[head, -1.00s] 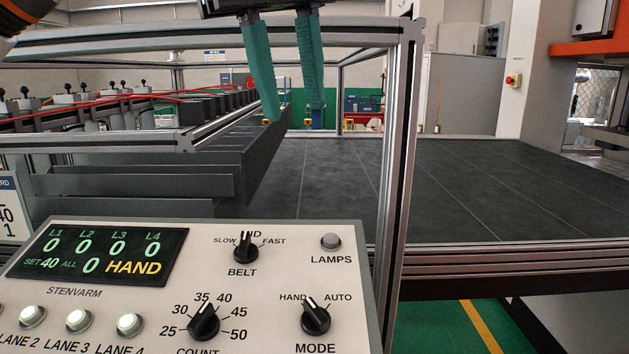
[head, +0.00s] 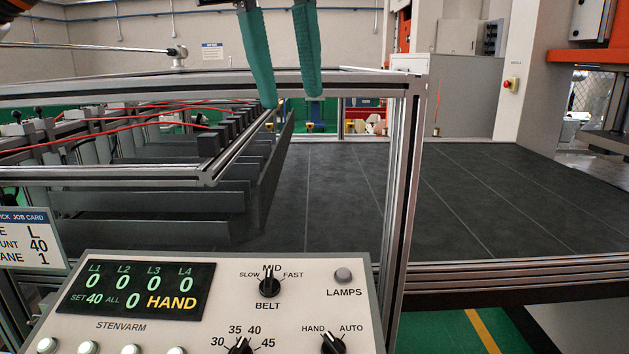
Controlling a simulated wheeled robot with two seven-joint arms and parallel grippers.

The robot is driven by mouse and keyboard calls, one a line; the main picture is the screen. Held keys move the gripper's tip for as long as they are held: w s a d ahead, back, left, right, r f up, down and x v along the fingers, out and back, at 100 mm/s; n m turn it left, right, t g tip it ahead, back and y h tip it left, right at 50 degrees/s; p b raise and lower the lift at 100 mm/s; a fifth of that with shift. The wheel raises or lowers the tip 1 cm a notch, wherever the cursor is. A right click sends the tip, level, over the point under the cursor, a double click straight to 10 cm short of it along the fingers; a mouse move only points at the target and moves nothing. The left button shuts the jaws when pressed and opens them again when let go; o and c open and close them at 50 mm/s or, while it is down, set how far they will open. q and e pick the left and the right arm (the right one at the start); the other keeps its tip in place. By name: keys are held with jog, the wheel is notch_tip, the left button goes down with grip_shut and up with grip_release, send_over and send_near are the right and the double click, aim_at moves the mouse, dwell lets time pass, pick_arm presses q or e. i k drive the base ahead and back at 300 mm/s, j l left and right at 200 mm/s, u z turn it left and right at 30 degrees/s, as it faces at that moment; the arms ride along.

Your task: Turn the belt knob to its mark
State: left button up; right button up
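The belt knob (head: 269,284) is a black dial on the pale control panel (head: 225,335), with SLOW, MID and FAST printed around it. Its white pointer line points up, toward MID. My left gripper (head: 292,100) hangs at the top of the head view, with two teal fingers spread apart and nothing between them. It is well above the knob in the picture and does not touch it. A job card (head: 30,238) at the left edge is partly cut off; 40 and 1 can be read. My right gripper is not in view.
The panel also carries a display (head: 135,290) reading HAND, a LAMPS button (head: 343,275), a COUNT dial (head: 240,346) and a MODE knob (head: 333,343). A metal frame post (head: 402,190) stands behind the panel's right side. A dark, empty belt surface (head: 460,195) lies beyond.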

aim_at(270, 286)
jog(key=k+j, duration=0.3)
jog(key=j, duration=0.2)
jog(key=k+j, duration=0.3)
jog(key=j, duration=0.15)
jog(key=k+j, duration=0.35)
jog(key=j, duration=0.15)
